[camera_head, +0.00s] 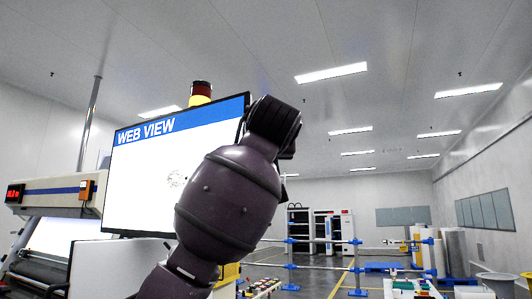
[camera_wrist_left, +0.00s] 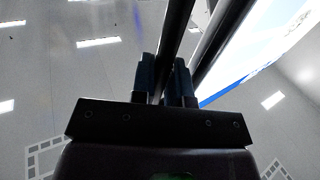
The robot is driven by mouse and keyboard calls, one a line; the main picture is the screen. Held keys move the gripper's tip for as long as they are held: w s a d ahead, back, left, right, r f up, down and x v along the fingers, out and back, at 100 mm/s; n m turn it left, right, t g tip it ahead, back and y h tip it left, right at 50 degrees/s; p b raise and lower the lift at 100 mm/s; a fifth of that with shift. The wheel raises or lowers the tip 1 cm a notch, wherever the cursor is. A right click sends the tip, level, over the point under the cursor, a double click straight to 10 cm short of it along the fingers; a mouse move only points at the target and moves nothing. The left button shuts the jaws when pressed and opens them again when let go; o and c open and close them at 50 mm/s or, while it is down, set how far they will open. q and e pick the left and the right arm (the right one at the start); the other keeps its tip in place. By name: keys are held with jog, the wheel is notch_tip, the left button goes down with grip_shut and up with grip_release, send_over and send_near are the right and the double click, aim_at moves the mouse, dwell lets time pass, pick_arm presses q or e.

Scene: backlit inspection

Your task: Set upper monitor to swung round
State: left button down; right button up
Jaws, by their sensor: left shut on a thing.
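The upper monitor (camera_head: 140,185), a large white screen with a blue "WEB VIEW" band, stands at the left in the head view. Its lit face also shows at the upper right of the left wrist view (camera_wrist_left: 262,45). My left arm covers its right part, and its fingers are hidden there. In the left wrist view my left gripper (camera_wrist_left: 165,80) is shut on a slim dark bar (camera_wrist_left: 178,30) that runs upward beside the screen edge. How the bar joins the monitor is not clear. My right gripper is not in view.
A red and amber beacon (camera_head: 201,92) rises behind the monitor's top edge. A machine with an orange box (camera_head: 87,189) stands at the left. Blue-jointed rails (camera_head: 320,242) and cabinets (camera_head: 300,222) are further back. The air right of my arm is open.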

pick_arm(q)
jog(key=shift+w+d, duration=0.15)
dwell(0.4)
jog(key=c, duration=1.1)
grip_release()
jog(key=shift+c, duration=0.2)
jog(key=s+d+b, duration=0.1)
jog(key=s+b, duration=0.1)
jog(key=s, duration=0.8)
jog(key=shift+s+d+b, duration=0.25)
jog(key=shift+s+b, duration=0.1)
